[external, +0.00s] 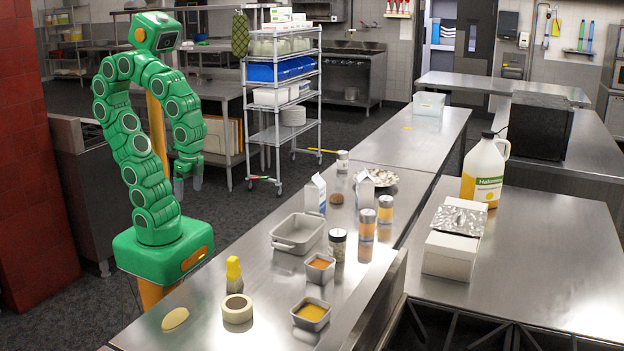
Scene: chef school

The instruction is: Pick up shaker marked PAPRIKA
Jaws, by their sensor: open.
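My green arm stands at the left of the steel counter (262,285). My gripper (188,186) points down with its fingers apart, empty, and touches no shaker. Two shakers with grey tops and orange bands, a nearer one (367,224) and a farther one (385,209), stand upright at the counter's right side. A dark-capped shaker (338,241) stands left of the nearer one. Another shaker (342,162) stands farther back. The lettering is too small to read, so I cannot tell which is marked PAPRIKA.
A grey baking dish (298,232), two small bowls (320,268) (311,314), a tape roll (237,308) and a yellow-topped bottle (233,270) share the counter. Cartons (314,194) (365,190) stand behind the dish. A large jug (485,170) and white box (450,255) are on the right counter.

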